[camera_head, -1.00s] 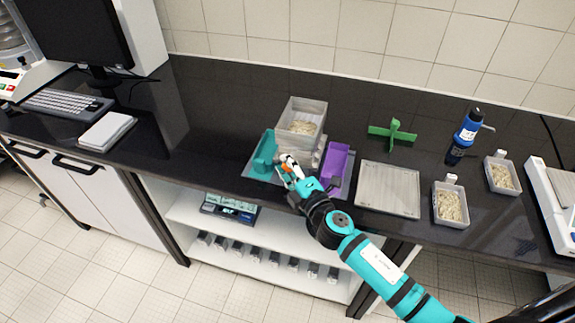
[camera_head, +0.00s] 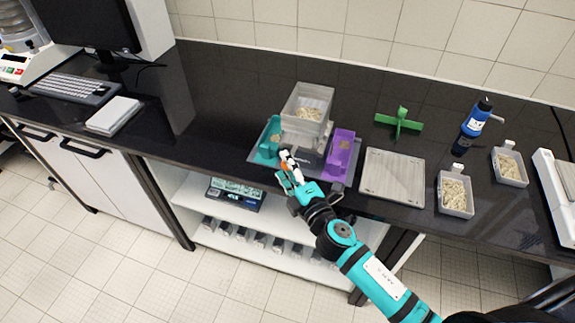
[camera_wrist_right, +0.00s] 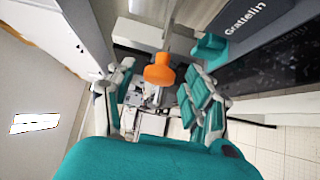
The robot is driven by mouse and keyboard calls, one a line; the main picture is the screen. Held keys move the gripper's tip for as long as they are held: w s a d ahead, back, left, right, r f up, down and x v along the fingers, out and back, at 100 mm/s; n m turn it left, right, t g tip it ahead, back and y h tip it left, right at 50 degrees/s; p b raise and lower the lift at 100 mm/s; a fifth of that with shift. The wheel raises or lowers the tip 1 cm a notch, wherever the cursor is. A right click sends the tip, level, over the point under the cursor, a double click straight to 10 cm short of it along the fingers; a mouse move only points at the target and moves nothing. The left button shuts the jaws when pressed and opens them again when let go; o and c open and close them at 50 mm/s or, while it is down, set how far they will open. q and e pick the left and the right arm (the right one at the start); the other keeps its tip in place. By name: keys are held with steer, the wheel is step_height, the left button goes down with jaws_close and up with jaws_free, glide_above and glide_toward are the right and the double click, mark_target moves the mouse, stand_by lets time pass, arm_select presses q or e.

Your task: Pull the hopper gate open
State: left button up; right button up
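The clear-grey hopper (camera_head: 308,104) stands on the black bench with tan grains inside. An orange knob (camera_wrist_right: 159,72), on a grey part in front of the hopper, shows in the right wrist view. My right gripper (camera_head: 287,166) is at the hopper's front. In the wrist view its fingers stand apart on both sides of the knob, with gaps visible. A teal tray (camera_head: 266,152) is left of the hopper base and a purple tray (camera_head: 340,160) is right of it. Small tan patches show in both trays. How far the gate stands out is hidden. My left gripper is not in view.
Right of the purple tray are a grey flat tray (camera_head: 393,177), a green cross-shaped piece (camera_head: 399,122), a blue bottle (camera_head: 474,125) and two grain containers (camera_head: 456,194) (camera_head: 509,167). A keyboard (camera_head: 72,88) lies left.

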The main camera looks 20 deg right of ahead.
steer(key=shift+w, duration=0.2)
steer(key=s+d, duration=0.2)
steer(key=s, duration=1)
steer(key=shift+d, duration=0.15)
steer(key=shift+w, duration=0.1)
steer(key=s+d+f+m+g+h+b, duration=0.1)
steer(key=s+f+m+g, duration=0.2)
steer(key=f, duration=0.9)
steer(key=s+d+f+m+g+h+b, duration=0.1)
steer(key=s+f+m+g, duration=0.15)
steer(key=f, duration=1.05)
steer(key=s+d+f+m+g+b, duration=0.1)
steer(key=s+f+m+g, duration=0.25)
steer(key=f, duration=0.85)
steer(key=s+d+f+m+g+b, duration=0.1)
steer(key=s+d+f+m+g, duration=0.1)
steer(key=s+f, duration=0.8)
steer(key=s+d+f+m+g+h+b, duration=0.1)
steer(key=s+f+m+g, duration=0.4)
steer(key=s+f, duration=0.5)
steer(key=s+d+m, duration=0.1)
steer(key=s, duration=0.5)
steer(key=shift+m+g, duration=0.3)
steer(key=shift+m, duration=0.1)
